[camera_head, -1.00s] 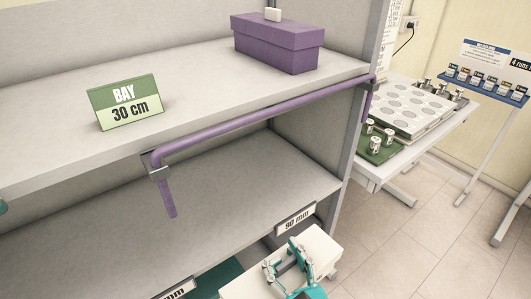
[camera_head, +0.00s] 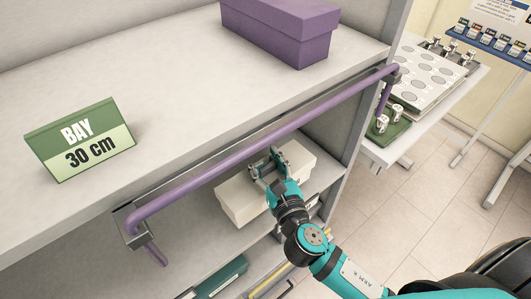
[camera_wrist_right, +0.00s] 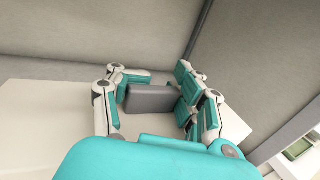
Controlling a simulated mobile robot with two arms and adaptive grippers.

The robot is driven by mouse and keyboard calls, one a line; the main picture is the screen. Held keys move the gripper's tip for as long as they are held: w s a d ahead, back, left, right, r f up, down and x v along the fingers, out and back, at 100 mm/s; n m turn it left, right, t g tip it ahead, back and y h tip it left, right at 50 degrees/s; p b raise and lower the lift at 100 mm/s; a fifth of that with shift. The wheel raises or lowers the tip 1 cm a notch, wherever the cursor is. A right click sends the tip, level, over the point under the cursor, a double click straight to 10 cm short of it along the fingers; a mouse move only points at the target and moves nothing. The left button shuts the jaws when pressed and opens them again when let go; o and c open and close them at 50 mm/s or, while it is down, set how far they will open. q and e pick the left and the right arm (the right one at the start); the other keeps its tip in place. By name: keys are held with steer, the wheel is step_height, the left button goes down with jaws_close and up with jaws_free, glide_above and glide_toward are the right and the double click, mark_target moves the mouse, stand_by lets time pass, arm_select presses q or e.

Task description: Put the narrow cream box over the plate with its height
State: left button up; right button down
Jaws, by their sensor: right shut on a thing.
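The narrow cream box (camera_head: 237,196) is in the lower bay in the head view, below the purple bar. My right gripper (camera_head: 268,165) is over its top, shut on a grey block-shaped handle (camera_wrist_right: 150,99) on the lid. The handle shows between the two fingers in the right wrist view, with the cream lid (camera_wrist_right: 40,120) around it. I cannot tell whether the box touches the shelf or hangs just above it. The plates with heights are not readable now; the 90 mm one is hidden. My left gripper is out of view.
A purple bar (camera_head: 255,148) runs along the upper shelf's front, close above my right gripper. A purple box (camera_head: 280,35) and a green BAY 30 cm sign (camera_head: 80,138) stand on the upper shelf. A grey upright (camera_head: 366,125) bounds the bay at right.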

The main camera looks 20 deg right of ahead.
mark_target(266, 159)
steer(key=w, duration=0.3)
steer(key=shift+w+d, duration=0.2)
steer(key=shift+d, duration=0.15)
steer(key=f, duration=0.3)
steer(key=shift+w+d+f+b, duration=0.1)
steer(key=shift+w+f+b, duration=0.1)
steer(key=shift+w+b, duration=0.1)
steer(key=shift+f, duration=0.25)
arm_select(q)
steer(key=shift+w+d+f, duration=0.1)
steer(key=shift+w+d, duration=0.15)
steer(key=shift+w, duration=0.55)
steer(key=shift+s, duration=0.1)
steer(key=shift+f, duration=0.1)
arm_select(e)
steer(key=shift+f, duration=0.1)
